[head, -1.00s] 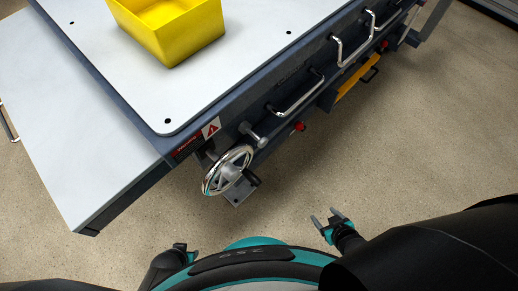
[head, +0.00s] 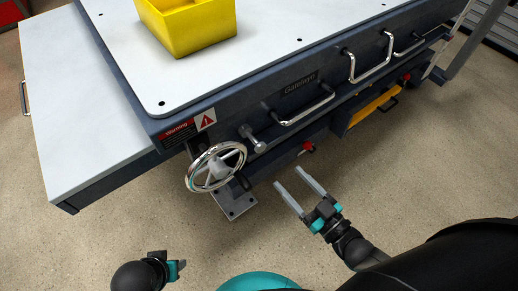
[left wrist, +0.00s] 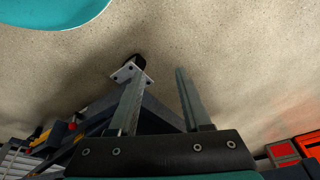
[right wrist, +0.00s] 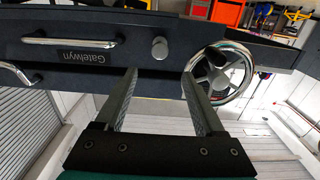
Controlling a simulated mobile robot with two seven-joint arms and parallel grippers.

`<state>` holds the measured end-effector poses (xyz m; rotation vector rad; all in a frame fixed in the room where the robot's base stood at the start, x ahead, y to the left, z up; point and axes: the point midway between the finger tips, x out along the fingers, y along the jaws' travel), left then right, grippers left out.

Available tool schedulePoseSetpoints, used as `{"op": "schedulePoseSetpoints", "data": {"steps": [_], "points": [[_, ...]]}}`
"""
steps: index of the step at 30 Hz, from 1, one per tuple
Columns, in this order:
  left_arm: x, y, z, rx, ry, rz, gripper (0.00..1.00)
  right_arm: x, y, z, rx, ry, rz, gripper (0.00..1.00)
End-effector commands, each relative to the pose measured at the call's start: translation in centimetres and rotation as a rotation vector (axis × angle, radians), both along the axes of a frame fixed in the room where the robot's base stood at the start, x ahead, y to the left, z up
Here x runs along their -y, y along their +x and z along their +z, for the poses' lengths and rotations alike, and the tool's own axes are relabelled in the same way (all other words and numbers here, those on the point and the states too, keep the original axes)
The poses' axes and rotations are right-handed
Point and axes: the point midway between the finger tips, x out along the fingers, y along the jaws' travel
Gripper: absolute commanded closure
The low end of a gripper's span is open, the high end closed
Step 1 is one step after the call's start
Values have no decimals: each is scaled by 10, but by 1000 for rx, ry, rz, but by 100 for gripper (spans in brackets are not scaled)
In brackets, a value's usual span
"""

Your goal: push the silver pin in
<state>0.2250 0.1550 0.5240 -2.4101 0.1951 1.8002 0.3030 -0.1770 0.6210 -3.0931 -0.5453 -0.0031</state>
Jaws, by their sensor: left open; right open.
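The silver pin (head: 252,138) is a short round-headed pin sticking out of the cart's dark front face, just right of the chrome handwheel. In the right wrist view the pin (right wrist: 159,48) shows its round end between and beyond the fingertips. My right gripper (head: 287,176) is open and empty, below and right of the pin, apart from it, its fingers pointing toward the cart. The right wrist view shows its two spread fingers (right wrist: 160,73). My left gripper (head: 178,268) is low in the head view, away from the pin. Its open, empty fingers show in the left wrist view (left wrist: 158,78).
The chrome handwheel (head: 216,167) stands out close beside the pin. Silver handles (head: 305,108) and a red knob (head: 308,146) are to the right. A yellow bin (head: 190,28) stands on the white top (head: 125,65). The floor before the cart is clear.

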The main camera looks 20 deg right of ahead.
Motion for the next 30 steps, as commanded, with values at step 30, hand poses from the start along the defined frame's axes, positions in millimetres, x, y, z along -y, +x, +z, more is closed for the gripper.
{"op": "schedulePoseSetpoints", "data": {"steps": [30], "points": [[1, 11, 86, 126, -17, 4, 52, -45, 123, -1, -1, 0, -1, 29]]}}
